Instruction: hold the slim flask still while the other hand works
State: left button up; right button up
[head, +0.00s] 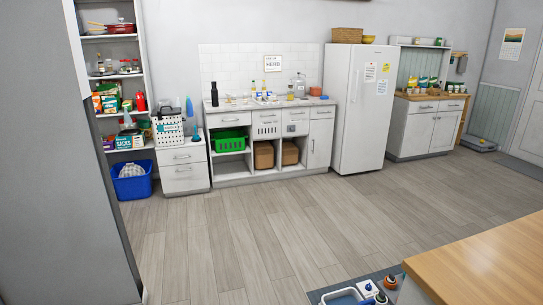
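Neither of my grippers is in view. A tall, narrow black bottle (214,94) stands upright at the left end of the white counter (265,104) by the back wall. Several other small bottles stand farther right on that counter, one of them yellowish (290,93). They are too small to tell which, if any, is the slim flask. Nothing is touching the black bottle from my side, and the counter is far across the room.
A wooden tabletop (490,262) fills the lower right corner. Beside it are a blue-and-white tub (342,298) and small bottles (390,283). A white fridge (358,110) stands right of the counter. A grey panel (55,170) blocks the left. The wooden floor (235,235) between is clear.

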aim_at(215, 94)
jog(key=i+j+u, duration=0.15)
jog(key=i, duration=0.75)
jog(key=i+j+u, duration=0.2)
jog(key=i, duration=2.6)
jog(key=i+l+u, duration=0.1)
jog(key=i+l, duration=0.35)
jog(key=i+l+u, duration=0.15)
jog(key=i+l, duration=0.3)
jog(key=i+l+u, duration=0.1)
jog(key=i+l, duration=0.3)
jog(key=l, duration=0.25)
